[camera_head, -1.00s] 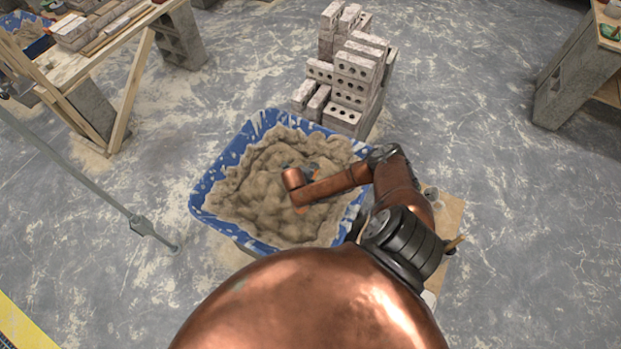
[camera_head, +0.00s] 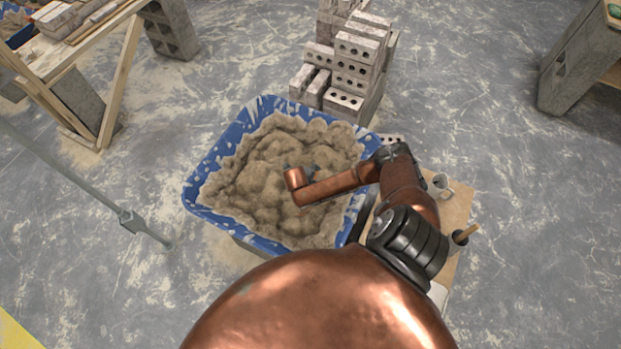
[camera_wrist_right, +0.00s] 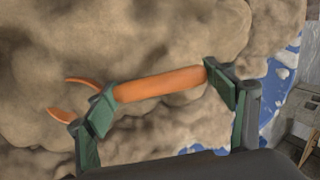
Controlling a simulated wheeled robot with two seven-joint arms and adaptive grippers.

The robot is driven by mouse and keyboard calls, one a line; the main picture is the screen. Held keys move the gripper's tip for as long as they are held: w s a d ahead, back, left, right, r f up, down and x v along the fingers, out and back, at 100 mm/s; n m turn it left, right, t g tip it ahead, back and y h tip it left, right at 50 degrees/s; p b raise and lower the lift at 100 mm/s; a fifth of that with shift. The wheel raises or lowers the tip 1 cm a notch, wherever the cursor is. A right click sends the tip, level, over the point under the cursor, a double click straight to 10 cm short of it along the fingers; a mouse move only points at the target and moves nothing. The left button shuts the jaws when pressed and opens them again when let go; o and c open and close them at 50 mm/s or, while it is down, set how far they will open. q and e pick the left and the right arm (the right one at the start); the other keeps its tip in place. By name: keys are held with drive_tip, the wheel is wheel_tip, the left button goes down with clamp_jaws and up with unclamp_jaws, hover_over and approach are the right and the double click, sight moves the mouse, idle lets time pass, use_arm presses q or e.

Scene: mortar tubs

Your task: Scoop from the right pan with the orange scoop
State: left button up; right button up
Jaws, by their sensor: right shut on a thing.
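The blue tub (camera_head: 224,150) is full of lumpy tan mortar (camera_head: 262,172). My right arm reaches over it from the right, and its wrist hides most of the right gripper in the head view. In the right wrist view my right gripper (camera_wrist_right: 165,98) is shut on the orange scoop (camera_wrist_right: 160,83), with its handle running between the two green-padded fingers. The scoop's curved orange end shows beyond the left finger, partly hidden by mortar. The fingers are low against the mortar. My left gripper is not in view.
A stack of grey bricks (camera_head: 352,75) stands just behind the tub. A board (camera_head: 455,205) with a cup (camera_head: 441,186) lies right of it. A wooden bench (camera_head: 60,55) is at the upper left. A long grey bar (camera_head: 70,175) crosses the left side.

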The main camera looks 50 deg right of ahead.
drive_tip(key=shift+s+a+f+b, duration=0.15)
drive_tip(key=shift+f+b, duration=0.2)
drive_tip(key=shift+f, duration=0.25)
drive_tip(key=shift+a+f+b, duration=0.1)
drive_tip(key=shift+f+b, duration=0.25)
drive_tip(key=shift+f, duration=0.2)
drive_tip(key=shift+s+a+y, duration=0.2)
drive_tip(key=shift+a+y, duration=0.1)
drive_tip(key=shift+a, duration=0.8)
drive_tip(key=a, duration=0.2)
drive_tip(key=s+a, duration=0.1)
drive_tip(key=a, duration=0.1)
drive_tip(key=shift+s+a+f, duration=0.2)
drive_tip(key=shift+a, duration=0.15)
drive_tip(key=shift+w+d+r+y+p, duration=0.15)
drive_tip(key=shift+r+y+p, duration=0.35)
drive_tip(key=shift+y, duration=0.2)
drive_tip(key=shift+r+g+y+p, duration=0.15)
drive_tip(key=shift+g+y+p, duration=0.15)
drive_tip(key=shift+g+y, duration=0.1)
drive_tip(key=shift+a+r+y, duration=0.15)
drive_tip(key=shift+a+y, duration=0.1)
drive_tip(key=shift+y, duration=0.65)
drive_tip(key=shift+g+y, duration=0.4)
wheel_tip(320, 180, up, 10)
drive_tip(key=y+p, duration=0.1)
drive_tip(key=p, duration=0.5)
drive_tip(key=shift+d, duration=0.4)
drive_tip(key=shift+r, duration=0.1)
